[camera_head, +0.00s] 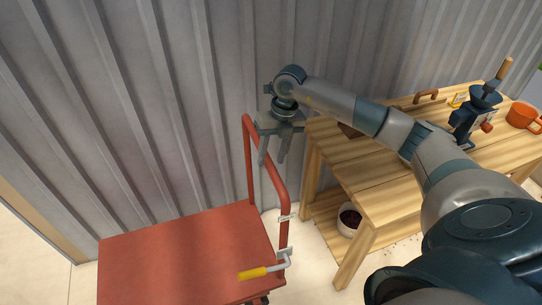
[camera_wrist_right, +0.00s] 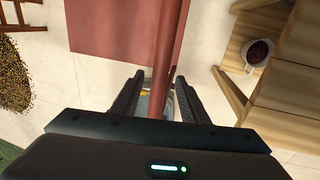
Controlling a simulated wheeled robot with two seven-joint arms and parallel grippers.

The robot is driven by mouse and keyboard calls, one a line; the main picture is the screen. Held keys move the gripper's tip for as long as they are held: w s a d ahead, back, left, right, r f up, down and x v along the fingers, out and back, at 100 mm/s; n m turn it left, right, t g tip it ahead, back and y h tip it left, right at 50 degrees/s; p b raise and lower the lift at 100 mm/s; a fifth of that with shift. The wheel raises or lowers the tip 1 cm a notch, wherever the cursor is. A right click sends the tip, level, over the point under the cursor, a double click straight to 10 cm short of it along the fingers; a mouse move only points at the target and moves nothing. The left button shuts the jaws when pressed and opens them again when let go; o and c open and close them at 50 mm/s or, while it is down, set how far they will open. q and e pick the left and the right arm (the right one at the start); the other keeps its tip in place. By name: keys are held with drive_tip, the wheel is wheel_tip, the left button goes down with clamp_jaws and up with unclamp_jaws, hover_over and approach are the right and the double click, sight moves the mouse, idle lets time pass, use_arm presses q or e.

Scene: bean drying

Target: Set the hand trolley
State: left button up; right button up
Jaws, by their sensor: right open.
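The hand trolley has a flat red deck (camera_head: 180,255) and an upright red tube handle (camera_head: 248,160) at its right side. A lever with a yellow grip (camera_head: 252,273) sits low by the handle's foot, over the deck's right edge. My right gripper (camera_head: 270,155) is open beside the upper part of the handle, pointing down. In the right wrist view, the red handle tube (camera_wrist_right: 168,45) runs between the directions of the two open fingers (camera_wrist_right: 158,82), with the red deck (camera_wrist_right: 110,30) beyond. I cannot tell whether a finger touches the tube. My left gripper is out of view.
A corrugated wall (camera_head: 150,110) is close behind. A bean pile (camera_wrist_right: 14,80) lies on the floor.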

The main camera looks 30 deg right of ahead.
drive_tip(key=shift+a+f, duration=0.15)
drive_tip(key=shift+f, duration=0.7)
